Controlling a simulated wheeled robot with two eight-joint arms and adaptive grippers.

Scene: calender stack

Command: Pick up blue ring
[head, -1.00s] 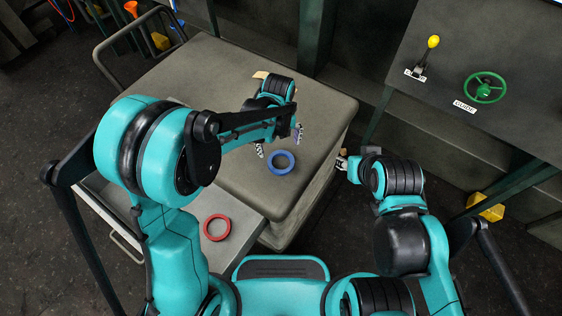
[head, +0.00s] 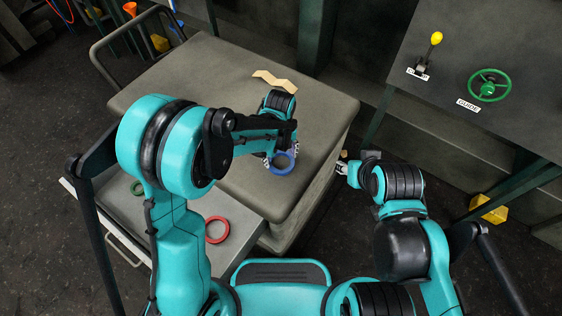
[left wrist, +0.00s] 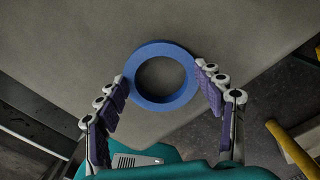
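The blue ring (head: 282,164) lies on the grey padded table (head: 240,88), near its front right edge. In the left wrist view the blue ring (left wrist: 161,76) sits at the top, between the tips of my left gripper (left wrist: 161,82). The fingers stand apart on either side of the ring; whether they touch it cannot be told. In the head view my left gripper (head: 281,150) is right at the ring, partly hidden by my own arm. My right gripper (head: 343,164) is beyond the table's right edge, away from the ring; its finger opening is too small to tell.
A red ring (head: 218,229) and a green ring (head: 137,188) lie on a lower grey surface (head: 240,249) at the front left. A tan wavy piece (head: 276,82) lies behind my left gripper. A console with a green wheel (head: 489,86) and a yellow-knobbed lever (head: 435,39) stands at right.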

